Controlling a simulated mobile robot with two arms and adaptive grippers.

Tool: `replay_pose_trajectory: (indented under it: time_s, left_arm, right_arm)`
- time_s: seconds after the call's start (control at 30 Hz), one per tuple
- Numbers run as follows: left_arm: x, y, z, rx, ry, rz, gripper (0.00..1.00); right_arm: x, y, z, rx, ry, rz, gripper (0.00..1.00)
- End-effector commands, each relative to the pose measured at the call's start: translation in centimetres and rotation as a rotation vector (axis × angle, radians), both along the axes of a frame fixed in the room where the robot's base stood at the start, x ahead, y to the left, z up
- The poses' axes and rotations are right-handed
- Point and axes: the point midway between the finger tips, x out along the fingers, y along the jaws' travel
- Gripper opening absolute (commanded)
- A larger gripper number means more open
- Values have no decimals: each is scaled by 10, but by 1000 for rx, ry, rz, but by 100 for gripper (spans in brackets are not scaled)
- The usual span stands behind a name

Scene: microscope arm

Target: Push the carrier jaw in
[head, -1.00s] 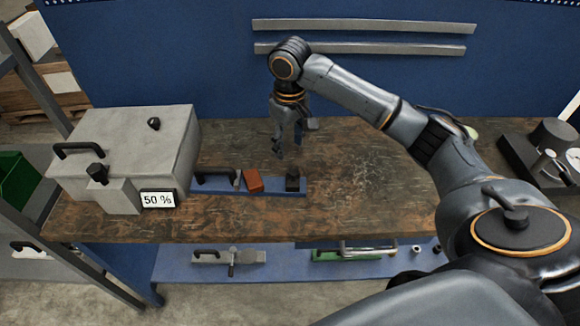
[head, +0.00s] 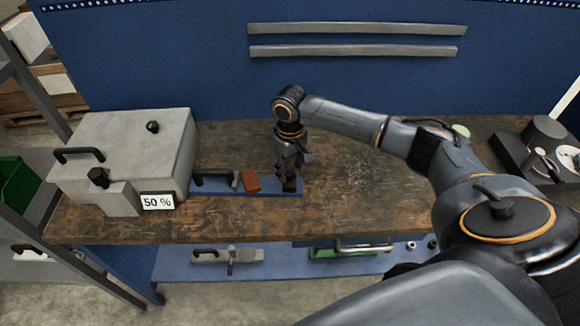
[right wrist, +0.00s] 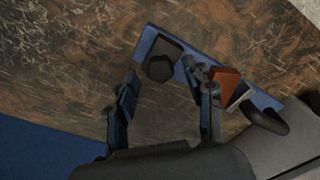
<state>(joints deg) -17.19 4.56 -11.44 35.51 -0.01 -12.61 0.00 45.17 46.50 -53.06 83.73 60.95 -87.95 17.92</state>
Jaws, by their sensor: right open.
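The blue carrier bar (head: 232,188) lies on the worktop, partly inserted at the left beside the grey box. It bears a black handle, a grey plate (head: 236,179), a red-orange block (head: 251,182) and, at its right end, a black block (head: 291,186) that looks like the jaw. The bar (right wrist: 150,38), black block (right wrist: 160,64) and red-orange block (right wrist: 224,86) also show in the right wrist view. My right gripper (head: 287,180) is open, pointing down at the black block. In the wrist view that block appears between and just beyond the fingertips; contact cannot be told.
The grey box (head: 130,150) with a "50 %" label (head: 157,201) stands at the left. The wooden worktop (head: 350,190) is clear right of the carrier. A dark device (head: 545,150) stands at the far right. A blue lower shelf (head: 290,262) holds other tools.

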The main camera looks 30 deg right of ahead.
Motion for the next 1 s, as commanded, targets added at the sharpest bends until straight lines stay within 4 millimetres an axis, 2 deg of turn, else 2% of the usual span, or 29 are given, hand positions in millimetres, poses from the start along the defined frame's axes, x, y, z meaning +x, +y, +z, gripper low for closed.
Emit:
replay_pose_trajectory:
  time_s: [0.13, 0.37, 0.47, 0.63, 0.87, 1.0]
  left_arm:
    - [0, 0, 1, 0, 0, 0, 0]
    - [0, 0, 1, 0, -1, 0, 0]
    - [0, 0, 1, 0, -1, 0, 0]
    - [0, 0, 1, 0, -1, 0, 0]
    - [1, 0, 2, 0, -1, 0, 0]
    - [1, 0, 13, 0, -1, 0, 0]
  right_arm:
    - [-1, 0, -7, 0, 1, 1, 52]
    - [0, 0, -8, 0, 1, 1, 52]
    - [0, 0, -8, 0, 0, 1, 36]
    - [0, 0, -8, 0, 0, 1, 1]
    - [1, 2, -7, 1, 0, 1, 0]
    - [12, 19, -4, 5, -1, 2, 0]
